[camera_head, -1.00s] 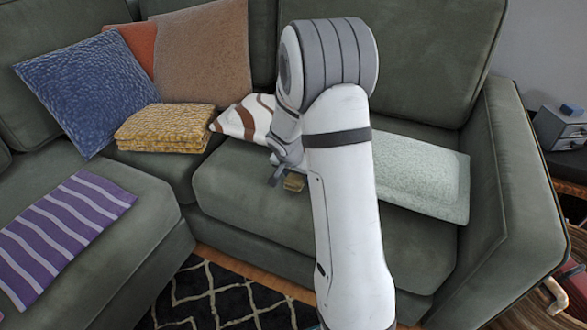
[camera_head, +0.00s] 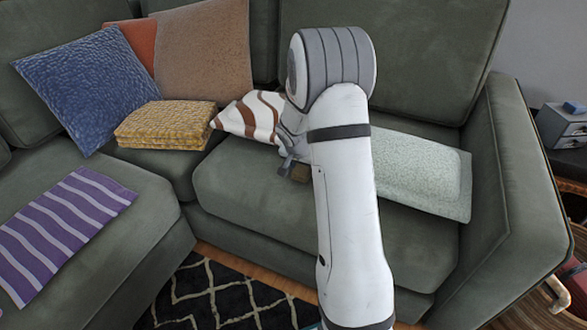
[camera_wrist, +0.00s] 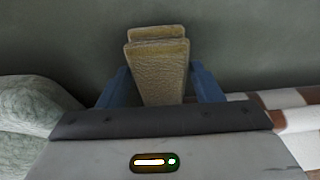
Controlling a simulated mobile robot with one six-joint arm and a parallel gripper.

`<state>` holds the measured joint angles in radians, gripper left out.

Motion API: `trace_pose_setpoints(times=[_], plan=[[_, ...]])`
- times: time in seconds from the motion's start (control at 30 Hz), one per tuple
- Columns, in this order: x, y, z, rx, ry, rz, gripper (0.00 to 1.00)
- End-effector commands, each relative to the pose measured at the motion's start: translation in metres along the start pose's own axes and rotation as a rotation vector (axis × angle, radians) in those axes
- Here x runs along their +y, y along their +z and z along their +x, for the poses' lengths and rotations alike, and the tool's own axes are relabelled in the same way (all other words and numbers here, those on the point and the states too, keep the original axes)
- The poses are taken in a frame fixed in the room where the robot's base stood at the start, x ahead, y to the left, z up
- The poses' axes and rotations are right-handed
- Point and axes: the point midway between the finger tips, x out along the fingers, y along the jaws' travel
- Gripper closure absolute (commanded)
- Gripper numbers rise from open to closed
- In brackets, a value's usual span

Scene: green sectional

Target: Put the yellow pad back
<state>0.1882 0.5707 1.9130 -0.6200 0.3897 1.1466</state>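The yellow pad (camera_wrist: 158,70) is a small tan-yellow block with a layered end, between the blue fingers of my gripper (camera_wrist: 160,88) in the wrist view. The fingers sit close along both its sides and look shut on it. My arm hides part of this area. Whether the pad clears the seat cushion is hard to tell.
A folded yellow blanket (camera_head: 165,128) lies on the sofa's corner seat, beside a blue pillow (camera_head: 88,90). A brown-and-white striped cloth (camera_head: 250,115) and a pale green cushion (camera_head: 425,175) flank my arm. A purple striped cloth (camera_head: 65,230) lies left. The front of the right seat (camera_head: 245,200) is bare.

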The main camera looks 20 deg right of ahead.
Motion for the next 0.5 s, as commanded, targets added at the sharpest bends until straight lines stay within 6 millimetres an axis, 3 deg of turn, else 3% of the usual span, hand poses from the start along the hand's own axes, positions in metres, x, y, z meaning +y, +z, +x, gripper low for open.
trace_pose_setpoints(times=[0.2,0.5], plan=[[0.0001,-0.0001,-0.0004,0.000,0.000,0.000,0.24],[0.0001,-0.0016,-0.0038,0.000,0.000,0.000,0.24]])
